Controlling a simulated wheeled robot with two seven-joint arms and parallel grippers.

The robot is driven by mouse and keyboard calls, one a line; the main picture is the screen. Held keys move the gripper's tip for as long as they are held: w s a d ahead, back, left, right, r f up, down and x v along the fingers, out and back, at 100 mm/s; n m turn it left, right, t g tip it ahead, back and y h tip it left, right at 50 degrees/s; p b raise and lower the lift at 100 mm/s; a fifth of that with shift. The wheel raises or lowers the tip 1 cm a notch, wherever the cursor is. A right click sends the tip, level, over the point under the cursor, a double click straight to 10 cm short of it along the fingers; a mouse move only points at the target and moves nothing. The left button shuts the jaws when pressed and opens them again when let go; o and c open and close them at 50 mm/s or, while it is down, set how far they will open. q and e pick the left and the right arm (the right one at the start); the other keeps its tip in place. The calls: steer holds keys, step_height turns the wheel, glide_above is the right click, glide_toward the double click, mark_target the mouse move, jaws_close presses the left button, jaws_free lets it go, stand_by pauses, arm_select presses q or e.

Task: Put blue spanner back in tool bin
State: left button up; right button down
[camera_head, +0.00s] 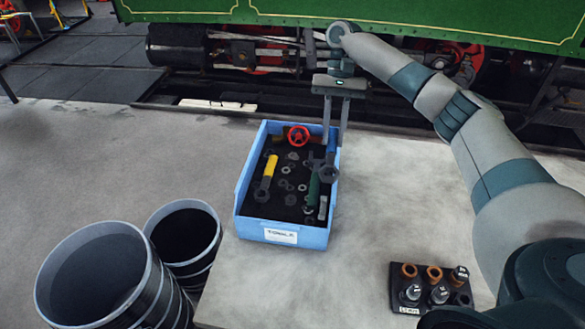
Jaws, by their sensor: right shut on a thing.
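The tool bin (244,220) is a light blue open box with a white label, standing on the grey worktop. My right gripper (334,143) reaches down from above at the bin's back right corner. It is shut on a dark, blue-grey spanner (329,172), which I take as the blue spanner. The spanner hangs down at the inner right side of the bin, its ringed lower end over the contents. I cannot tell whether it touches the bin floor or the things there. The fingers partly hide its upper end. My left gripper is not in view.
The bin holds a yellow-handled tool (267,172), a red handwheel (298,136), a green-handled tool (313,188) and several nuts. Two dark buckets (105,275) (184,235) stand left of the worktop. A black socket tray (403,285) lies front right. Green tram bodywork (300,18) is behind.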

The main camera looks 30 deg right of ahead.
steer(key=w+a+f, duration=0.1)
steer(key=a+f, duration=0.1)
steer(key=a, duration=0.1)
steer(key=w+a+f, duration=0.2)
steer(key=a, duration=0.1)
steer(key=w+a+f, duration=0.2)
steer(key=a, duration=0.1)
steer(key=shift+a+f+p, duration=0.1)
steer(key=shift+p, duration=0.3)
steer(key=shift+f, duration=2)
steer(key=c, duration=1.7)
jaws_free()
steer(key=shift+f, duration=0.1)
steer(key=shift+o, duration=0.8)
steer(key=v, duration=1.2)
steer(key=shift+b, duration=0.35)
